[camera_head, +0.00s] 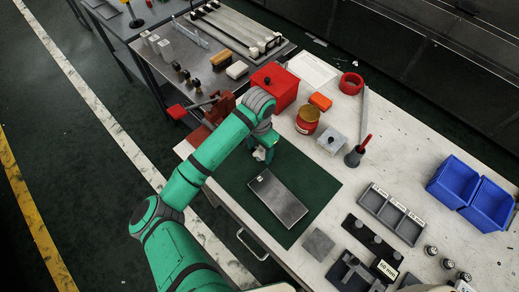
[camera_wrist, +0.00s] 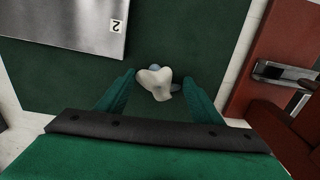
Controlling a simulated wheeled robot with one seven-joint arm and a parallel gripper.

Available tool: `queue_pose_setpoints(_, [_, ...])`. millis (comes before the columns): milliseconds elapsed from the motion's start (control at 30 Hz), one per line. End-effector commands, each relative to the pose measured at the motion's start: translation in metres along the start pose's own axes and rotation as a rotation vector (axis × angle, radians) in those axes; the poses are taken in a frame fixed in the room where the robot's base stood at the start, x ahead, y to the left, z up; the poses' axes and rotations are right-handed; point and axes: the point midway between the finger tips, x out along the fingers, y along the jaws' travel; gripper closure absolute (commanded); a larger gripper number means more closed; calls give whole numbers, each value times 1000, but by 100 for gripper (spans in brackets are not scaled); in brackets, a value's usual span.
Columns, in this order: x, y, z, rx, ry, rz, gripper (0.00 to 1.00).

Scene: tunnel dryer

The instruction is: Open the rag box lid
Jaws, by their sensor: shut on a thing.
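The red box (camera_head: 284,92), which I take for the rag box, stands at the back of the bench, and its lid looks shut with a small dark knob on top. My gripper (camera_head: 262,154) is in front of it, apart from it and low over the green mat (camera_head: 233,174). In the wrist view my gripper (camera_wrist: 158,88) is shut on a crumpled white rag (camera_wrist: 155,80). The rag also shows as a small white patch in the head view (camera_head: 259,154). Grey-blue bits show behind the rag; I cannot tell what they are.
A metal plate (camera_head: 277,198) marked 2 lies on the mat. A red vise (camera_head: 198,131) stands left of my gripper. A red jar (camera_head: 307,122), an orange block (camera_head: 320,101) and a grey knobbed block (camera_head: 331,141) stand right of the red box. Blue bins (camera_head: 470,188) are far right.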

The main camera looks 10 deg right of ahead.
Motion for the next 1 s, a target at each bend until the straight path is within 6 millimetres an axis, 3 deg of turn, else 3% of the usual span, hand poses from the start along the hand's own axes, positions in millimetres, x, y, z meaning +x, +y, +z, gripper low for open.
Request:
queue_pose_setpoints(233, [2,0,0,-1,0,0,60])
queue_pose_setpoints(267, [2,0,0,0,0,-1,32])
queue_pose_setpoints(300, [2,0,0,0,0,-1,23])
queue_pose_setpoints(333, [2,0,0,0,0,-1,21])
queue_pose_setpoints(733, [-5,0,0,1,1,0,21])
queue_pose_setpoints(1000, [-52,0,-1,2,3,-2,21])
